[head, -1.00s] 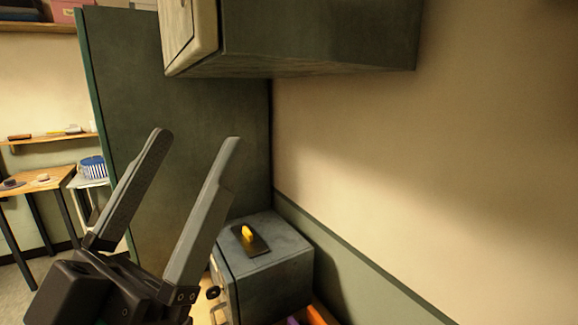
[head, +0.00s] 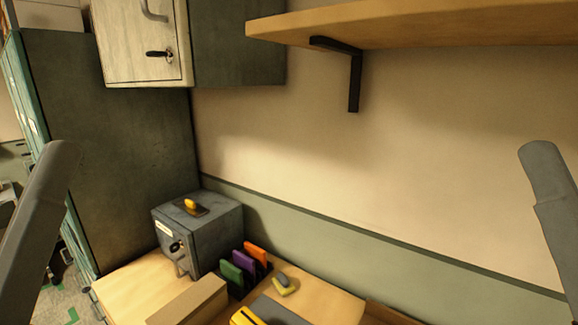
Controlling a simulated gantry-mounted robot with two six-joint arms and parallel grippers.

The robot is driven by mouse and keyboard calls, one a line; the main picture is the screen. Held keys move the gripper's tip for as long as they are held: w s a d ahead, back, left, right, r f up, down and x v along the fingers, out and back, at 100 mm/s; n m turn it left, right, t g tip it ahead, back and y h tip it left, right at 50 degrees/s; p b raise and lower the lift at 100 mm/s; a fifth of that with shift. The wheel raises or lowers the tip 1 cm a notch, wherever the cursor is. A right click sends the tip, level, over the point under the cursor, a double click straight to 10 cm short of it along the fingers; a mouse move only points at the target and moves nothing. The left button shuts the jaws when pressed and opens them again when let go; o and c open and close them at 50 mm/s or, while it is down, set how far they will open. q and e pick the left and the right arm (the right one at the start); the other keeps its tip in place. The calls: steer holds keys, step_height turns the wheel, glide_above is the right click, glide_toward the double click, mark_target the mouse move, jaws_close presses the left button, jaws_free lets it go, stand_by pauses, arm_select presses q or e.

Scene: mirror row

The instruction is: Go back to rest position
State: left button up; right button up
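My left gripper (head: 62,150) shows at the left edge of the head view as one grey finger-like piece pointing up. My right gripper (head: 540,150) shows the same way at the right edge. Only one such piece shows on each side, so I cannot tell whether either gripper is open or shut. Nothing is visibly held at either tip. Both grippers appear in front of the scene, apart from the desk and the safe.
A wall cabinet (head: 240,45) and a wooden shelf (head: 420,25) with a bracket (head: 354,80) overhang. Mid-picture is clear.

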step_height(320, 180, up, 21)
steer(key=p, duration=2)
